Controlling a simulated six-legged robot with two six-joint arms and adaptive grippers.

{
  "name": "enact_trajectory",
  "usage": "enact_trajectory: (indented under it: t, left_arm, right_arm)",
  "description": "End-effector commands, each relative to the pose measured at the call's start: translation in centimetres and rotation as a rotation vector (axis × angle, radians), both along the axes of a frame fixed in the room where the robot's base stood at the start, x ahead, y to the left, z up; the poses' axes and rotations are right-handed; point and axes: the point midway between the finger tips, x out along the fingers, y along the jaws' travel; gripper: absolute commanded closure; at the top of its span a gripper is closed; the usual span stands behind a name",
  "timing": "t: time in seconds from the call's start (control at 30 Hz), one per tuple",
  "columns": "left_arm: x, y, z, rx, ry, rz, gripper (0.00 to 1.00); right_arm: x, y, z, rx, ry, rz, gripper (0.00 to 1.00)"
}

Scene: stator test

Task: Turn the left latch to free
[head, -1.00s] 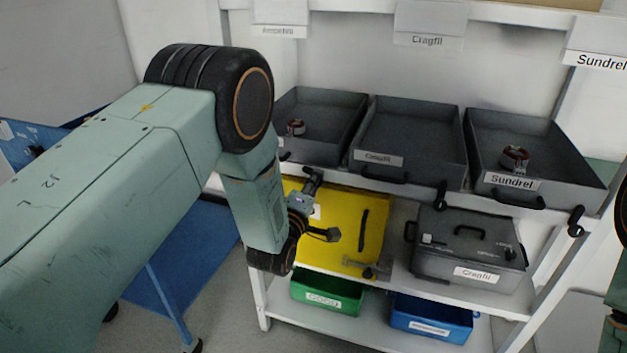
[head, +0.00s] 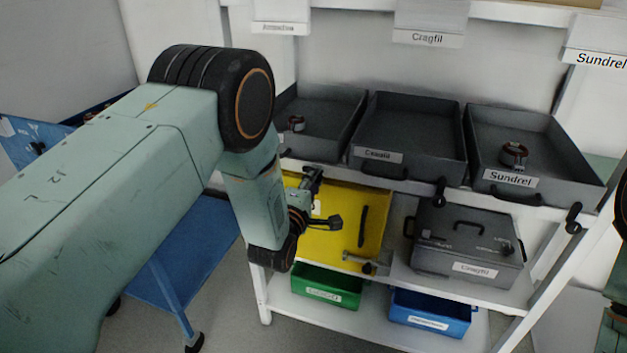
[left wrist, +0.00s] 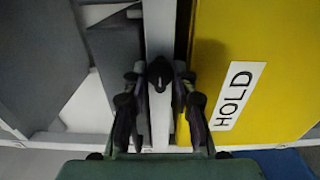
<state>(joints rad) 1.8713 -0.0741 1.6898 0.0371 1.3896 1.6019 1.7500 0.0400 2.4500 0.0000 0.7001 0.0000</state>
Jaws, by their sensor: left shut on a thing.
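The left latch (left wrist: 160,73) is a small black knob on the white shelf edge (left wrist: 160,25), seen in the left wrist view. My left gripper (left wrist: 160,85) has a dark finger on each side of the knob and is shut on it. In the head view my left gripper (head: 320,202) is at the upper left of the yellow panel (head: 345,230), below the left tray. The latch is not clearly told apart from the fingers there, so its angle is unclear. My right gripper is not in view.
Grey trays (head: 375,165) line the upper shelf. Two other black latches, the middle one (head: 440,191) and the right one (head: 574,218), hang on its front edge. Below are a grey lidded case (head: 445,255), a green bin (head: 325,288) and a blue bin (head: 430,318).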

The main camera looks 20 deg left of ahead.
Motion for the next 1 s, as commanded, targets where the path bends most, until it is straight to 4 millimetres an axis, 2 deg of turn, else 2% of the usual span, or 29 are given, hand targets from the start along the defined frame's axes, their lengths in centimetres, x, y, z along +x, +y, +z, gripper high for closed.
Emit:
enact_trajectory:
  t: [0.07, 0.1, 0.3, 0.7, 0.87, 1.0]
  left_arm:
    - [0.0, 0.0, 0.0, -0.001, -0.001, 0.001, 1.0]
    - [0.0, 0.0, 0.0, -0.001, -0.001, 0.001, 0.7]
    - [0.0, 0.0, 0.0, 0.0, 0.0, 0.001, 0.53]
    - [-0.5, 0.0, 0.0, 0.001, 0.001, 0.0, 0.52]
    - [-2.6, 0.1, 0.0, 0.001, 0.003, 0.0, 0.52]
    - [-5.2, 0.2, -0.1, 0.001, 0.004, 0.001, 0.52]
  right_arm:
    - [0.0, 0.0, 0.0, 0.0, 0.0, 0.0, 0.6]
    - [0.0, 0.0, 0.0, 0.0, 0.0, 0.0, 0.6]
    - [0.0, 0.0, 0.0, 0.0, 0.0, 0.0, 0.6]
    - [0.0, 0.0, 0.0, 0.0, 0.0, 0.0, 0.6]
    - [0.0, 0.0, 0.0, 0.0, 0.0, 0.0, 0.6]
    - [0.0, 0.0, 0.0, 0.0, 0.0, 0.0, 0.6]
